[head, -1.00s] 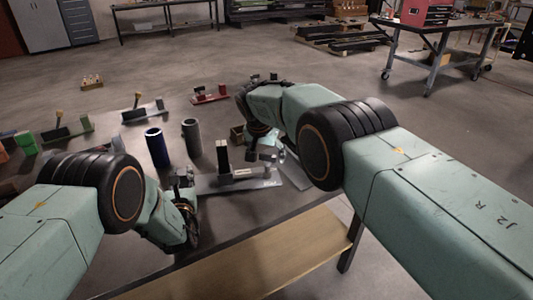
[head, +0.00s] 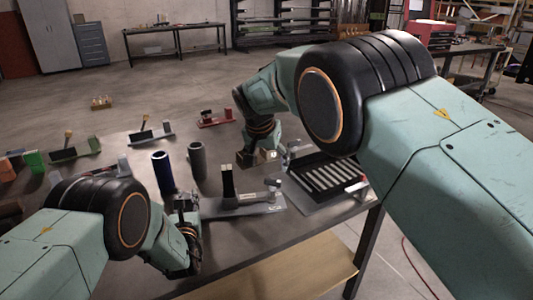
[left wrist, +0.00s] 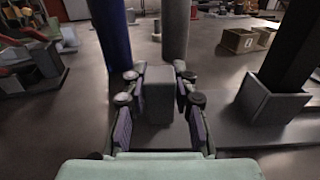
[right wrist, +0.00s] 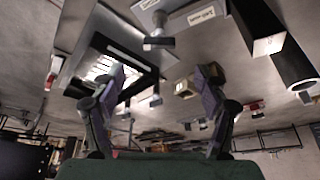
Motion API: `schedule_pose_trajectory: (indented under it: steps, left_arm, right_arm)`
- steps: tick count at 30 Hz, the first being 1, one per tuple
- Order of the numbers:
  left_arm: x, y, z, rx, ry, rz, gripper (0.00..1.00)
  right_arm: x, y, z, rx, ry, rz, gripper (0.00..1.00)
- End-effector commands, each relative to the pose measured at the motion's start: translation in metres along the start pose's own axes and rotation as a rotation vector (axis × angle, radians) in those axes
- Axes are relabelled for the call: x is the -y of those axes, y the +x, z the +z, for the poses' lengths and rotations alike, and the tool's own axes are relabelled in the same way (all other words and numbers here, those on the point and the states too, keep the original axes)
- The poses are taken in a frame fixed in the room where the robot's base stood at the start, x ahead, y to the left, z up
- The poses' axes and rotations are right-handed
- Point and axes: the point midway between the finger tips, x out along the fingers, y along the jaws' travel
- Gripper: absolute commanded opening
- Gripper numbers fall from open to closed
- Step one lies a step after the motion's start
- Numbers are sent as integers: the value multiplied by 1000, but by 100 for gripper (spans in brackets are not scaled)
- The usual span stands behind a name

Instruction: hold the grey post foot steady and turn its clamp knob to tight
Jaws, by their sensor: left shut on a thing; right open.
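The grey post foot (head: 250,208) lies on the table with a dark upright post (head: 228,181) and a clamp knob (head: 273,185) at its right end. My left gripper (head: 185,207) is at the foot's left end. In the left wrist view my left gripper (left wrist: 158,88) is shut on the foot's grey end block (left wrist: 158,97); the post (left wrist: 290,45) stands to the right. In the right wrist view, which is upside down, my right gripper (right wrist: 163,78) is open and empty, with the knob (right wrist: 159,38) outside its fingers. In the head view its fingers are hard to make out.
A black tray with rollers (head: 308,207) lies right of the foot. A small brown box (right wrist: 185,88) is beyond my right fingers. A blue tube (head: 162,172) and a grey tube (head: 197,160) stand behind the foot. Several other feet lie farther back.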

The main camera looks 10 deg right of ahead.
Motion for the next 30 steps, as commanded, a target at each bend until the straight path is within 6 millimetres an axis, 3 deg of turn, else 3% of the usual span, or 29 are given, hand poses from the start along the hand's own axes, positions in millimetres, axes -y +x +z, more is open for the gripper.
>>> schedule_pose_trajectory:
  steps: [6, 17, 23, 30]
  left_arm:
    - [0, 0, 0, 0, 0, -1, 0]
    - [0, 0, 0, 0, 0, 0, 0]
    - [0, 0, 0, 0, 0, 0, 0]
    - [0, 0, 0, -1, 0, 0, 0]
  right_arm:
    - [0, -26, 0, -1, 1, 0, 74]
    - [0, -32, 0, 1, 0, 1, 74]
    - [-7, -24, 4, 49, 50, -10, 58]
    - [-35, 12, 29, 342, 366, -96, 38]
